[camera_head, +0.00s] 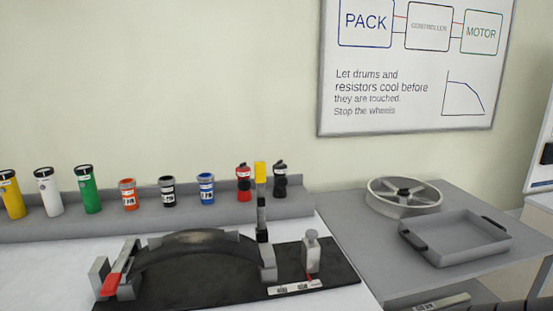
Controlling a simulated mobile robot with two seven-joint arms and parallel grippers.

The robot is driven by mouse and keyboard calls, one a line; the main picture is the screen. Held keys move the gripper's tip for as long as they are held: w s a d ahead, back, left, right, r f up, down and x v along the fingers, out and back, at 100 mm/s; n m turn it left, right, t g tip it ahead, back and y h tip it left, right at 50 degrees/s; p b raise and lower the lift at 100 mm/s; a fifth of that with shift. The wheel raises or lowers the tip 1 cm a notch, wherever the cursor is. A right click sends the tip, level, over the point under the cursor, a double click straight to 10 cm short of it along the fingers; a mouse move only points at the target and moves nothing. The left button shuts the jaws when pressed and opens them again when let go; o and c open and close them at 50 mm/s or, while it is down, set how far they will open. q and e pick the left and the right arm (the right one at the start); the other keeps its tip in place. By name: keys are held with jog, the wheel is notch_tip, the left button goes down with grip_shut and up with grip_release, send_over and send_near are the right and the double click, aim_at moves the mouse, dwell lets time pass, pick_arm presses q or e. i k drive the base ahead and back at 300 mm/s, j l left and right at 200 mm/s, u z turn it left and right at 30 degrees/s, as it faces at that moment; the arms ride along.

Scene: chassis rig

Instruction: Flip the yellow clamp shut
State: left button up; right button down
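The yellow clamp (260,172) shows as a yellow-tipped handle on a dark upright lever. The lever's foot is near the right end of a dark curved bar (200,255) on that plate; the exact joint is hard to make out. A red lever (115,275) lies tilted at the bar's left end, beside a grey bracket. Neither of my grippers is in view.
A grey shelf (150,225) behind the plate holds several coloured canisters. A grey metal post (311,252) stands on the plate's right side. A side table holds a spoked wheel (404,193) and a grey tray (458,252). The air above the plate is clear.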

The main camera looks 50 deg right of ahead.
aim_at(260, 168)
jog(key=k+l, duration=0.2)
jog(key=l, duration=0.15)
jog(key=k+l, duration=0.4)
jog(key=l, duration=0.25)
